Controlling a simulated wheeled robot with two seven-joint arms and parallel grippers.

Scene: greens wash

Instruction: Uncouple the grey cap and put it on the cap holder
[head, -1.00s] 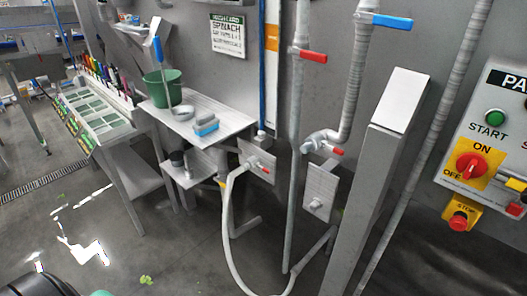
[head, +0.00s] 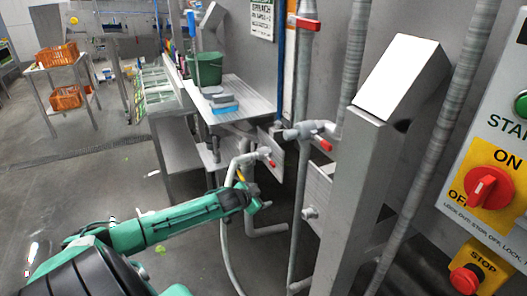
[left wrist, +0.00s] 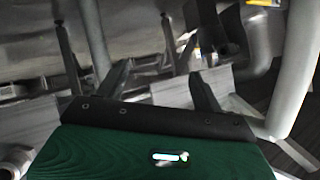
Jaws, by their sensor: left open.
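A grey fitting with a red lever sits on the pipe outlet in the head view; its blunt end, which looks like the grey cap (head: 290,134), points left. Below it, a pale plate carries a short grey stub (head: 310,213), apparently the cap holder; nothing shows on it. My left gripper (head: 254,193) is below and left of the fitting, beside the white hose, and apart from the cap. In the left wrist view its two fingers (left wrist: 162,85) are spread with no held object visible between them. My right gripper is not in view.
A white hose (head: 227,240) hangs from a red-levered coupling (head: 265,154) close to my left gripper. A grey post (head: 350,190) and vertical pipes stand at right. A steel table (head: 245,100) with a green bucket (head: 206,68) is behind. Open floor lies left.

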